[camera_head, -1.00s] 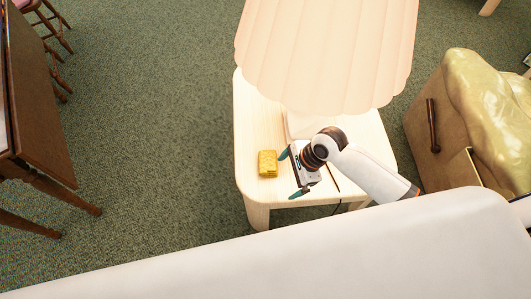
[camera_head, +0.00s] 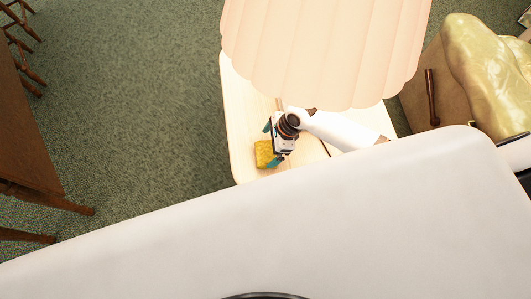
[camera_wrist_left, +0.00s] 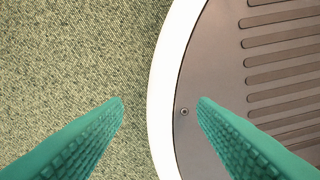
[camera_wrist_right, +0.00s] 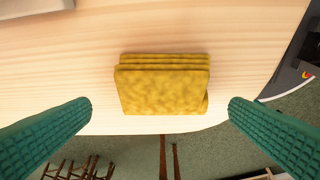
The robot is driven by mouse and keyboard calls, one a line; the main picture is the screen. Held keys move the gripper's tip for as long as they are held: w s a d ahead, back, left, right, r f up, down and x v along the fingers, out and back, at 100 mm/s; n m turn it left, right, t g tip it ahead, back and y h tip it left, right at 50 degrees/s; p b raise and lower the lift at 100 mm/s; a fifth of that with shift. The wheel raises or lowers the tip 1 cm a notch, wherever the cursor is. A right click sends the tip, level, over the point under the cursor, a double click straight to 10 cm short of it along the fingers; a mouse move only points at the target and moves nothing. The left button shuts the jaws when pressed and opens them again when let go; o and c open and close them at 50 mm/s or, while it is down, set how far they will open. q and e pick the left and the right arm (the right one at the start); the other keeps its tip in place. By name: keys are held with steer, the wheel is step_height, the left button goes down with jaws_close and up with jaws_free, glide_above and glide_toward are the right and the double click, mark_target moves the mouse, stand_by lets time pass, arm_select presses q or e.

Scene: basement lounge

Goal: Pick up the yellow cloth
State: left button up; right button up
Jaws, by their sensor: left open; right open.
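The yellow cloth (camera_head: 264,154) is a small folded stack on the pale wooden side table, close to its left edge. My right gripper (camera_head: 270,143) is open beside it, with one green finger partly in front of it. In the right wrist view the cloth (camera_wrist_right: 162,84) lies ahead between the two open green fingers (camera_wrist_right: 160,112), apart from both. In the left wrist view my left gripper (camera_wrist_left: 160,102) is open and empty over the carpet and a part of my own base.
A large ribbed lampshade (camera_head: 320,50) overhangs the table (camera_head: 238,110). A brown box with shiny yellowish wrapping (camera_head: 480,70) stands at the right. A dark wooden table (camera_head: 30,140) and chairs are at the left. Carpet between is free.

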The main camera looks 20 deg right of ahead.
mark_target(262, 152)
steer(key=x, duration=0.2)
steer(key=b+x, duration=0.1)
steer(key=x, duration=0.1)
steer(key=shift+s+a+r, duration=0.15)
steer(key=shift+a, duration=0.25)
steer(key=shift+a+f, duration=0.15)
steer(key=shift+f, duration=0.2)
arm_select(q)
steer(key=shift+w+f, duration=0.55)
steer(key=shift+w, duration=0.35)
steer(key=shift+s, duration=0.1)
arm_select(e)
steer(key=c, duration=0.9)
arm_select(q)
steer(key=shift+s, duration=0.2)
arm_select(e)
steer(key=shift+r, duration=0.1)
arm_select(q)
step_height(262, 152, up, 3)
steer(key=p, duration=0.2)
steer(key=shift+f+p, duration=0.2)
steer(key=shift+p, duration=0.1)
arm_select(e)
step_height(262, 152, up, 10)
steer(key=shift+f, duration=0.1)
